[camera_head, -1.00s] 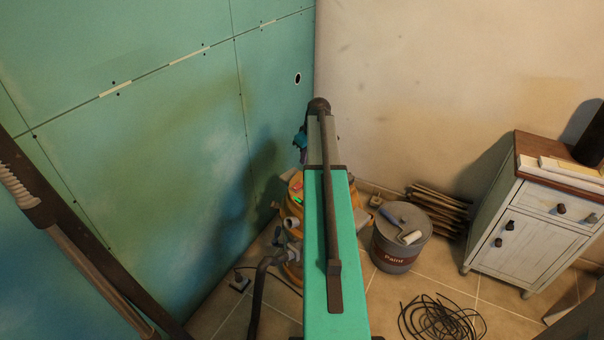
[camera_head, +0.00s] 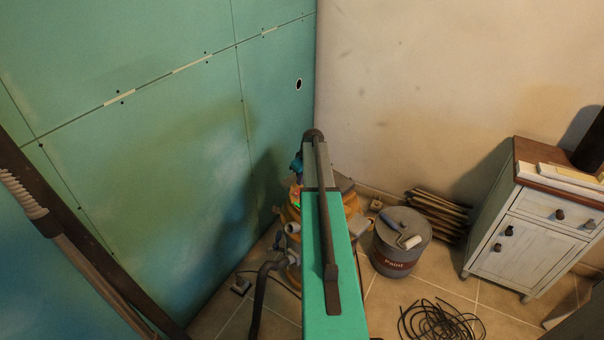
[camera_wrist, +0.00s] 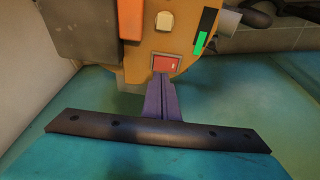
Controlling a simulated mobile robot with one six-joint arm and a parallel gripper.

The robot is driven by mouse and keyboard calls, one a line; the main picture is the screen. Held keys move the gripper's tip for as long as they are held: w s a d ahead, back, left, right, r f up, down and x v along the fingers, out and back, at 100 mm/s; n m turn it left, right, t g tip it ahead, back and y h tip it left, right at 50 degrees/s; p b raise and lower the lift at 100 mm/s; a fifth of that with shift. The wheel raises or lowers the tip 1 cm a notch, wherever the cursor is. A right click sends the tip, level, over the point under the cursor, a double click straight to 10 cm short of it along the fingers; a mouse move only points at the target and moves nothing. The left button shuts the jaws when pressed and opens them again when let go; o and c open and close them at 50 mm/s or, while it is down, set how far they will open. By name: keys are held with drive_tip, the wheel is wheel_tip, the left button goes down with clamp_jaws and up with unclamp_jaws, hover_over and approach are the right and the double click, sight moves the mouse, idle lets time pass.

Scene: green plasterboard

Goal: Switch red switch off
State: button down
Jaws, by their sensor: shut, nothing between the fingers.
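The red switch (camera_wrist: 165,63) sits on the yellow-orange body of a machine (camera_wrist: 190,41) in the wrist view. The machine also shows in the head view (camera_head: 291,216), partly hidden behind my arm. My gripper (camera_wrist: 162,77) is shut and empty, its purple fingers pointing at the switch's lower edge. The fingertips look very close to the switch; I cannot tell whether they touch it. In the head view the fingers are hidden by my arm.
A pale button (camera_wrist: 164,21), an orange block (camera_wrist: 131,18) and a green strip (camera_wrist: 205,31) surround the switch. A grey paint bucket (camera_head: 400,258) stands right of the machine. A black cable coil (camera_head: 440,320) lies on the floor. The green wall (camera_head: 150,170) is at left.

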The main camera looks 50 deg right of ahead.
sight(298, 192)
drive_tip(key=shift+d+f+p, duration=0.15)
drive_tip(key=shift+f+p, duration=0.05)
drive_tip(key=shift+f, duration=0.7)
drive_tip(key=shift+d+f+p, duration=0.1)
drive_tip(key=shift+f+p, duration=0.1)
drive_tip(key=shift+f, duration=0.65)
